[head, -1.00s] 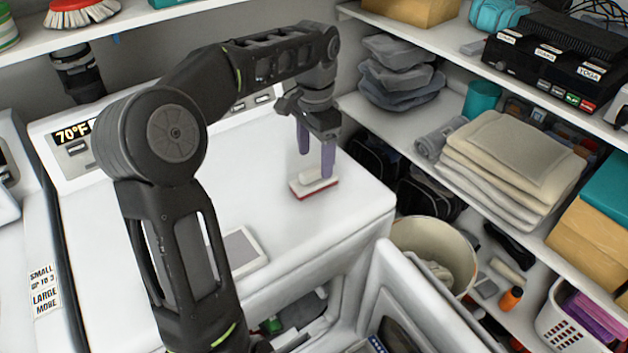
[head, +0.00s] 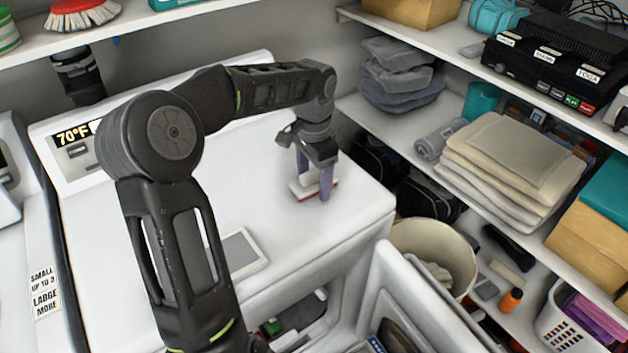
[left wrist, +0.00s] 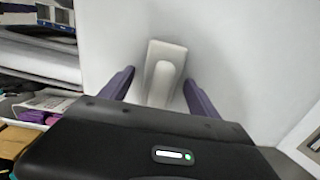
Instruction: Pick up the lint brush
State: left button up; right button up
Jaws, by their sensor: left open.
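The lint brush (head: 302,191), white with a red lower edge, lies on the white top of the machine (head: 225,205). In the left wrist view the brush (left wrist: 163,72) shows its raised pale handle between the two purple fingers. My left gripper (head: 314,180) is open and low over the brush, with one finger on each side of it. In the left wrist view a gap shows between the brush and each finger of the left gripper (left wrist: 158,92). The fingers partly hide the brush in the head view. My right gripper is not in view.
Shelves at the right hold folded towels (head: 510,165), grey cloths (head: 400,75) and black boxes (head: 550,65). A cream bin (head: 435,250) and an open white door (head: 415,300) stand right of the machine. A flat grey panel (head: 240,250) is on its top.

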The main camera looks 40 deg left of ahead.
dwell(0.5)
pick_arm(q)
jog(key=c, duration=1.5)
